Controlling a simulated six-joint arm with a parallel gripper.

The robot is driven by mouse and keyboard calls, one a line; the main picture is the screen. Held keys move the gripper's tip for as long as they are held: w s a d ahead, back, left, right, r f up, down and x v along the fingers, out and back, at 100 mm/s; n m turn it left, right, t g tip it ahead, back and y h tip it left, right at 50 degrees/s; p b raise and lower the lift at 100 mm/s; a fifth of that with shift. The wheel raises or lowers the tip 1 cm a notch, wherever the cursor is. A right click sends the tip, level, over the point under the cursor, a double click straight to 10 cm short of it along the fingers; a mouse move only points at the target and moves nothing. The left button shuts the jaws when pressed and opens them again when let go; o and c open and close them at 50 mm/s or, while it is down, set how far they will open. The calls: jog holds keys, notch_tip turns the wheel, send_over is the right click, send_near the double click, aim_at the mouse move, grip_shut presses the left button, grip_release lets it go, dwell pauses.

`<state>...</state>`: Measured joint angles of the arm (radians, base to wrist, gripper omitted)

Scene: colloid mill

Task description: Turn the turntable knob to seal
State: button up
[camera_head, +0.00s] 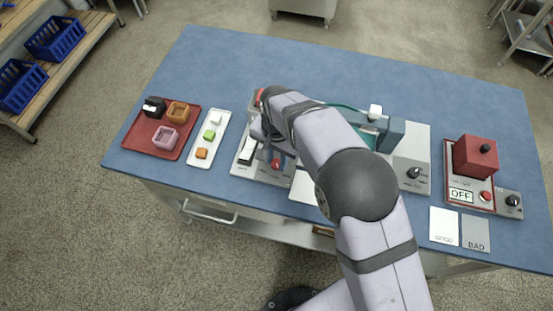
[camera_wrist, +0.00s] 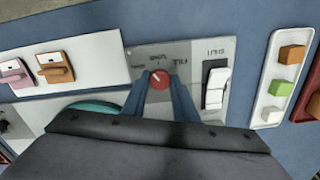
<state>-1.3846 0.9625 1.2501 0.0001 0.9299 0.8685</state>
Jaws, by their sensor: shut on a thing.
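The red turntable knob (camera_wrist: 159,79) sits on a grey panel (camera_wrist: 190,52) with small dark lettering above it, upside down and hard to read in the wrist view. A pale mark on the knob points roughly toward the middle lettering. My gripper (camera_wrist: 158,86) has its two blue fingers on either side of the knob, shut on it. In the head view the red knob (camera_head: 276,163) shows just in front of my wrist, and my arm hides part of the panel behind it.
A white rocker switch (camera_wrist: 215,86) stands close beside the knob. A white tray with small blocks (camera_head: 208,139) and a red tray (camera_head: 187,152) lie to the left. A red box (camera_head: 474,156) stands far right. The table's front left is clear.

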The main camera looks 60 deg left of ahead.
aim_at(277, 163)
jog(key=n, duration=0.5)
jog(key=shift+n+b, duration=0.35)
jog(key=shift+n, duration=0.05)
dwell(0.3)
jog(key=o, duration=1.1)
jog(key=shift+c, duration=0.2)
jog(key=shift+r, duration=0.1)
jog(key=shift+r+b, duration=1)
jog(key=shift+r, duration=2.6)
